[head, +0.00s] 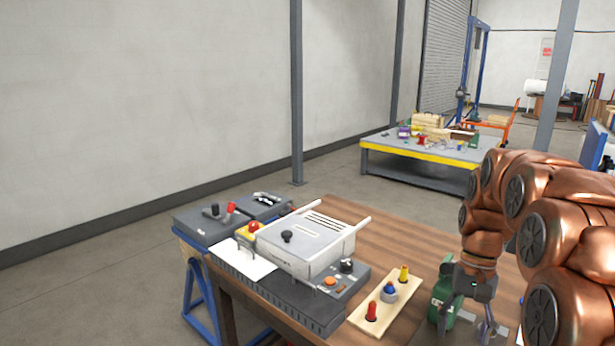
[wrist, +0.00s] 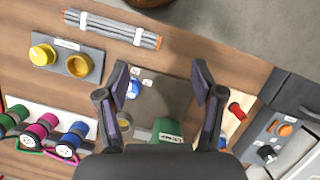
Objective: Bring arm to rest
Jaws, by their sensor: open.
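My copper-coloured arm (head: 540,215) reaches in from the right in the head view and bends down over the wooden table. My gripper (head: 466,328) points downward beside a green container (head: 440,294). In the wrist view my gripper (wrist: 161,72) has its two fingers wide apart with nothing held between them. Below the fingers are a dark grey mat (wrist: 172,96), a small blue item (wrist: 133,89) and the green container (wrist: 168,129). The gap between fingertips and table is hard to judge.
A white-lidded unit (head: 305,243) and a peg board (head: 386,300) with red, blue and yellow pegs stand left of my gripper. The wrist view shows coloured spools (wrist: 40,128), a bundle of rods (wrist: 113,29) and a plate with yellow parts (wrist: 62,59).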

